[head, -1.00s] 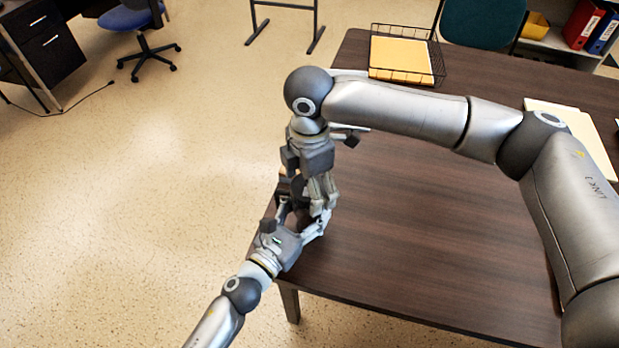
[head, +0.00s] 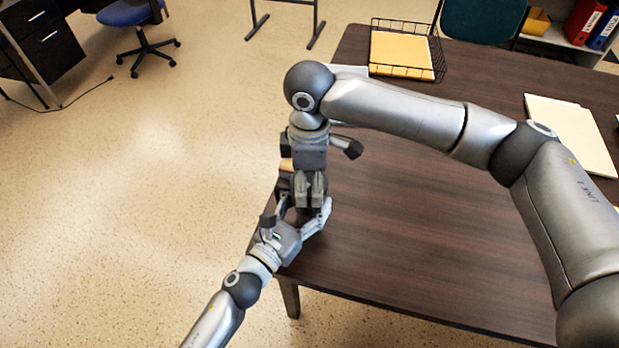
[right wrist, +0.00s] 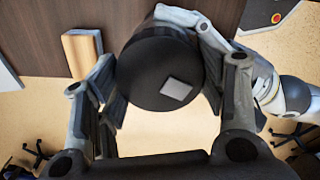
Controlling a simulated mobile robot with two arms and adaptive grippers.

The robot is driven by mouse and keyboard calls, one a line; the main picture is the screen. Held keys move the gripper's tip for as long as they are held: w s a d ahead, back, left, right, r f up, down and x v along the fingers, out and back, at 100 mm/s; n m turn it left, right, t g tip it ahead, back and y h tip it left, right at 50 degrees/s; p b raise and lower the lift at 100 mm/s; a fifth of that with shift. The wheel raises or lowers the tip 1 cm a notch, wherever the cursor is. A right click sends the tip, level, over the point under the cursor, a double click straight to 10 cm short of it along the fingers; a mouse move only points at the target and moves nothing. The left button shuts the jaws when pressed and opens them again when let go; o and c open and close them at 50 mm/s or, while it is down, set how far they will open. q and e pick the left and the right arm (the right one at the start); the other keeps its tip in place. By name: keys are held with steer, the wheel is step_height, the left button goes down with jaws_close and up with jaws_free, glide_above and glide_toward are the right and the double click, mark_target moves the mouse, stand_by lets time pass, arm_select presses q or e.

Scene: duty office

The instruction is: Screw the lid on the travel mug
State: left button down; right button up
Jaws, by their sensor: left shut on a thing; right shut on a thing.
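The black round lid (right wrist: 160,72), with a small grey square on top, sits between the fingers of my right gripper (right wrist: 162,80) in the right wrist view. My right gripper (head: 311,196) points down from above and is shut on the lid. My left gripper (head: 303,218) is directly below it at the table's left edge, shut around the travel mug, which is mostly hidden by the fingers in the head view. The left fingers (right wrist: 205,30) also show behind the lid in the right wrist view. I cannot tell how the lid's rim meets the mug.
A tan block-like thing (right wrist: 82,56) lies on the dark table (head: 420,220) close to the grippers. A wire tray (head: 403,50) with yellow paper stands at the back, and a pale folder (head: 570,130) lies at the right. The table's middle is clear.

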arm_select(q)
steer(key=shift+r, duration=0.1)
arm_select(e)
steer(key=m, duration=0.2)
steer(key=shift+m, duration=0.4)
steer(key=o, duration=1.2)
step_height(320, 180, up, 12)
arm_select(q)
steer(key=shift+c, duration=1.9)
jaws_free()
